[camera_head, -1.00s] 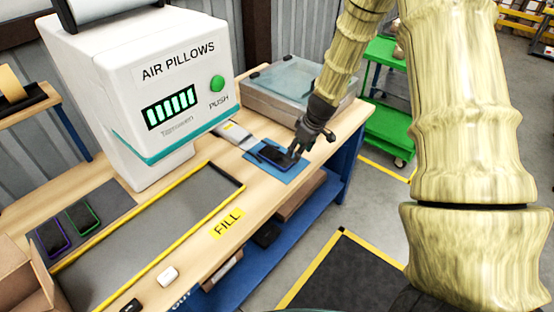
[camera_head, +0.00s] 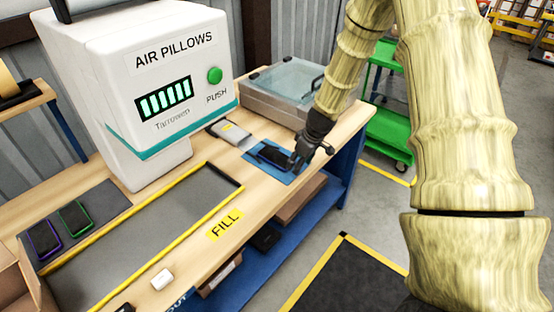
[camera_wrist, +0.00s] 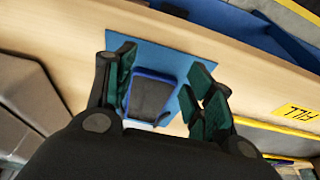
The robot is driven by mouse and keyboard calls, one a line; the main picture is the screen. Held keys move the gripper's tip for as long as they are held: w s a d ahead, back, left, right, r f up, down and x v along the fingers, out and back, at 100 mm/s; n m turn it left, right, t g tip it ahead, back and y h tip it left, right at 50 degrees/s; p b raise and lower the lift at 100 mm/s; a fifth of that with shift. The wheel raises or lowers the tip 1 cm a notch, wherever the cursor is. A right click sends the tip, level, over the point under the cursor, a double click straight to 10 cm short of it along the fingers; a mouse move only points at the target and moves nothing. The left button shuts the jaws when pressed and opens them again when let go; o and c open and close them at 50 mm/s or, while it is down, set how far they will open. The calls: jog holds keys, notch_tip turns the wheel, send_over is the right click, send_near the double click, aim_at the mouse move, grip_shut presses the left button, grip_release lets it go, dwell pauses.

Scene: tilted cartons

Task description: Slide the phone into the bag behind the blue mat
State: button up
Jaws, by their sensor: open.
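The dark phone (camera_head: 271,154) lies flat on the blue mat (camera_head: 291,178) near the bench's right end. In the wrist view the phone (camera_wrist: 151,97) shows a blue edge and lies on the mat (camera_wrist: 176,62) between my fingers. My gripper (camera_head: 297,160) is open just above the phone's right end; in the wrist view its green-padded fingers (camera_wrist: 160,80) stand apart on either side of it. I cannot tell whether they touch it.
A large white air-pillow machine (camera_head: 150,85) stands left of the bag. A clear-lidded grey case (camera_head: 285,92) sits behind the mat. A yellow-edged grey tray (camera_head: 140,245) fills the bench front, with two phones (camera_head: 75,217) beyond it. Bare wood surrounds the mat.

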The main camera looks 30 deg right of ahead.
aim_at(274, 155)
jog(key=shift+f+b, duration=0.95)
jog(key=shift+f, duration=0.45)
jog(key=shift+r, duration=0.25)
dwell(0.8)
dwell(0.5)
jog(key=shift+w+a, duration=0.2)
jog(key=shift+w, duration=0.25)
jog(key=shift+w, duration=0.1)
jog(key=shift+w+a+p, duration=0.15)
jog(key=shift+w+a, duration=0.2)
jog(key=shift+w, duration=0.4)
jog(key=shift+w+a+p, duration=0.1)
jog(key=shift+w+a, duration=0.2)
jog(key=shift+w, duration=0.5)
jog(key=shift+w+a+p, duration=0.15)
jog(key=shift+w+a, duration=0.2)
jog(key=shift+w, duration=0.4)
jog(key=shift+w+a, duration=0.3)
jog(key=shift+w, duration=0.45)
jog(key=shift+w+a, duration=0.35)
jog(key=shift+w, duration=0.45)
jog(key=shift+w+a, duration=0.3)
jog(key=shift+w, duration=0.45)
jog(key=shift+w, duration=0.1)
